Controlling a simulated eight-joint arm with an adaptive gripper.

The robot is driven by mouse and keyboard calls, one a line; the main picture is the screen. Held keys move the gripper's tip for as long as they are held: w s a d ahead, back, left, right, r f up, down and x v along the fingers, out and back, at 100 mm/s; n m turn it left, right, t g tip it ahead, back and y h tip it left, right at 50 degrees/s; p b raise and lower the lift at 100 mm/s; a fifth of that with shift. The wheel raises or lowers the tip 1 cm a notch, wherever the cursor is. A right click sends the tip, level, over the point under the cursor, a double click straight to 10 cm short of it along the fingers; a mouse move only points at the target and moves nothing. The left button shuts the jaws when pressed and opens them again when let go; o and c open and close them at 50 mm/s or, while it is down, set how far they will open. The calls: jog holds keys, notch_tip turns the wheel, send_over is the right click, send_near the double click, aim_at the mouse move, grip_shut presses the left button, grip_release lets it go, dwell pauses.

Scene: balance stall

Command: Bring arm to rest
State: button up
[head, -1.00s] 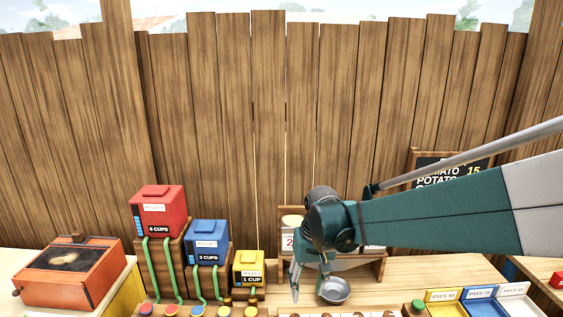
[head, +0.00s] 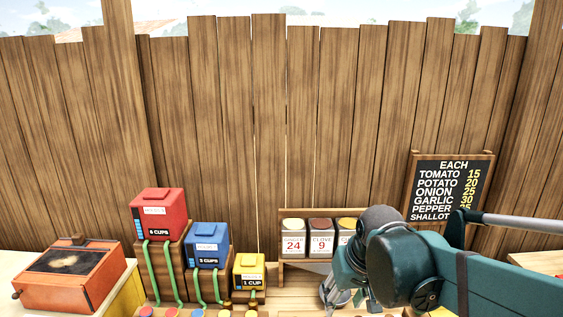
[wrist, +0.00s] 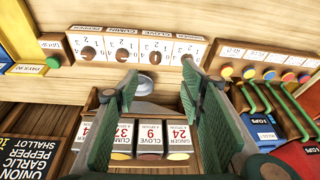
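My teal arm reaches in from the right in the head view. My gripper (wrist: 158,75) hangs over the stall counter in front of the spice rack. In the wrist view its two green fingers stand wide apart, with nothing held between them. A small metal bowl (wrist: 146,86) shows beyond the gap between the fingers, apart from them. In the head view the bowl is partly hidden behind my wrist.
Spice tins (head: 293,239) stand in a wooden rack behind my wrist. Red (head: 158,213), blue (head: 208,244) and yellow (head: 249,270) boxes stand left on wooden stands. An orange box (head: 72,274) is far left. A price board (head: 449,186) stands right. A plank fence (head: 235,130) closes the back.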

jog(key=s+d+t, duration=0.1)
jog(key=s+d, duration=0.2)
jog(key=s, duration=0.2)
jog(key=s+d+m+t, duration=0.1)
jog(key=s+d+t, duration=0.1)
jog(key=s, duration=0.4)
jog(key=shift+d+r+h, duration=0.3)
jog(key=shift+d+h, duration=0.1)
jog(key=shift+d, duration=0.3)
jog(key=shift+s, duration=0.1)
notch_tip(320, 180, down, 15)
jog(key=b, duration=1.5)
jog(key=shift+f, duration=0.15)
dwell(0.8)
